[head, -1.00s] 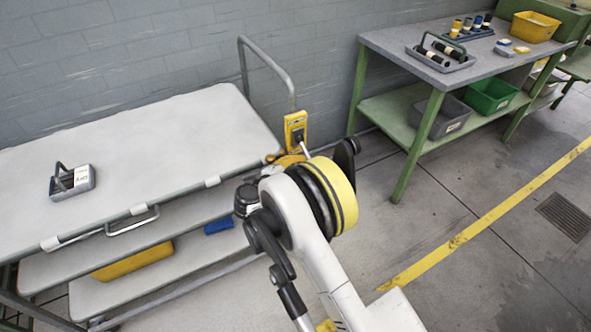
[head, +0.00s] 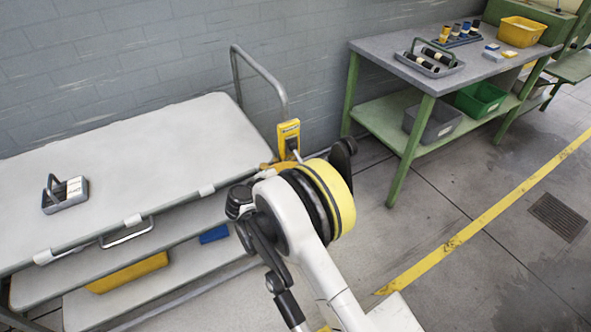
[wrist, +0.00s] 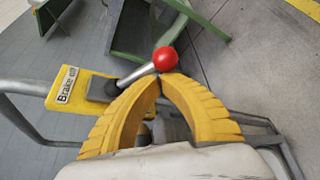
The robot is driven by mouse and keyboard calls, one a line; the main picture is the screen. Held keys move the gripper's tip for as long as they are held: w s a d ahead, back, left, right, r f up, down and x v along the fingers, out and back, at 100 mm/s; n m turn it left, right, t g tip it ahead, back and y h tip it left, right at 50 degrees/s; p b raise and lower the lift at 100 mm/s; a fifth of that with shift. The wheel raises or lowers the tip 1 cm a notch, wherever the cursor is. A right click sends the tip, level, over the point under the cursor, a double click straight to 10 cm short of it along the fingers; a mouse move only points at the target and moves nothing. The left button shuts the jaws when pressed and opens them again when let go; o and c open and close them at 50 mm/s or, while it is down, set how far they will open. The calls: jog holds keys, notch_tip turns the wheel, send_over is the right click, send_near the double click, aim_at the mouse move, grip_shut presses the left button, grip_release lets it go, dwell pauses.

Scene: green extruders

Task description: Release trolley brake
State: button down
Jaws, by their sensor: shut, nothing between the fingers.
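The brake box (head: 289,138) is yellow and stands at the right end of the trolley (head: 130,140), by its handle. In the wrist view the box (wrist: 90,92) carries a "Brake" label. A grey lever (wrist: 136,76) slants from it to a red ball knob (wrist: 165,59). My gripper (wrist: 161,77) has yellow ribbed fingers, shut and empty, with tips at or just below the knob; I cannot tell whether they touch it. In the head view my arm partly hides the gripper, and the red knob does not show.
The trolley's tubular handle (head: 234,75) rises beside the box. A small grey tray (head: 65,197) sits on the trolley top. A green-legged workbench (head: 400,65) with trays and bins stands at the back right. Floor (head: 470,170) is open around the yellow line.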

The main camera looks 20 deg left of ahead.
aim_at(298, 157)
jog(key=r+n+g+h+p, duration=0.1)
jog(key=r, duration=0.1)
jog(key=d+r+n+g+h+p, duration=0.1)
jog(key=r+n, duration=0.1)
jog(key=s+r+n+g+h, duration=0.1)
jog(key=r+n, duration=0.1)
jog(key=shift+d+g+p, duration=0.15)
jog(key=shift+g+p, duration=0.15)
jog(key=shift+p, duration=0.1)
jog(key=shift+r, duration=0.4)
dwell(0.6)
